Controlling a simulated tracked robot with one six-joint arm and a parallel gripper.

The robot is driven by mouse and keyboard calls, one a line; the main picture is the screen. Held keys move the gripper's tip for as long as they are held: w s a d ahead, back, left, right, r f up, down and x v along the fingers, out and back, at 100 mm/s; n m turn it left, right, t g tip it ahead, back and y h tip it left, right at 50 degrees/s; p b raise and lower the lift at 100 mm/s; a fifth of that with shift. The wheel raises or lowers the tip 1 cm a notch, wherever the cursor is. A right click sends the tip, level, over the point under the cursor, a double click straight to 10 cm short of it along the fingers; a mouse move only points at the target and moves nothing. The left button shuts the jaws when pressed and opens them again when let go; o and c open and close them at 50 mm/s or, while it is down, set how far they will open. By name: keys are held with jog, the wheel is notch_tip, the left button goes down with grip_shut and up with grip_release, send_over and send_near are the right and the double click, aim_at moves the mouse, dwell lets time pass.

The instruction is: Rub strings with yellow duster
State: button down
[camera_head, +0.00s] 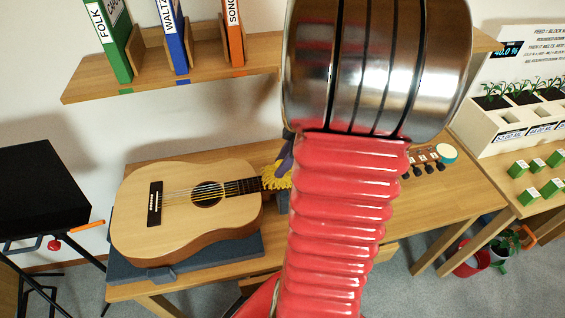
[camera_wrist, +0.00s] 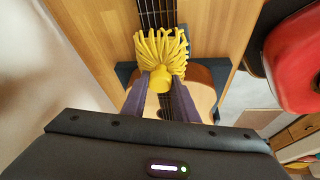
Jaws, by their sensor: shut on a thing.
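The yellow duster (camera_wrist: 160,50) has a mop of thick strands and is held between the two fingers of my gripper (camera_wrist: 163,84) in the wrist view. Its strands lie over the guitar's neck, at or just above the strings (camera_wrist: 156,12); I cannot tell whether they touch. In the head view the duster (camera_head: 275,177) shows over the neck just past the body's right end, partly hidden by my arm. The guitar (camera_head: 185,207) lies face up with its body on a dark padded base (camera_head: 200,262), and its headstock (camera_head: 425,160) shows right of my arm.
The guitar lies on a wooden table (camera_head: 440,206). A shelf (camera_head: 165,83) above holds green, blue and orange binders. A white planter (camera_head: 510,130) and green blocks (camera_head: 540,175) stand on another table at right. A black box (camera_head: 40,190) stands at left.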

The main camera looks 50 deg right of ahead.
aim_at(234, 187)
jog(key=shift+w+a, duration=0.55)
jog(key=shift+a, duration=0.15)
jog(key=shift+w+a, duration=0.5)
jog(key=shift+a, duration=0.3)
jog(key=shift+w+a, duration=0.5)
jog(key=shift+a, duration=0.2)
jog(key=shift+w+a, duration=0.5)
jog(key=shift+a, duration=0.15)
jog(key=shift+w+a, duration=0.6)
jog(key=shift+a, duration=0.2)
jog(key=shift+w+a, duration=0.45)
jog(key=shift+a, duration=0.2)
jog(key=shift+w+a, duration=0.5)
jog(key=shift+a, duration=0.2)
jog(key=shift+w+a, duration=0.5)
jog(key=shift+a, duration=0.2)
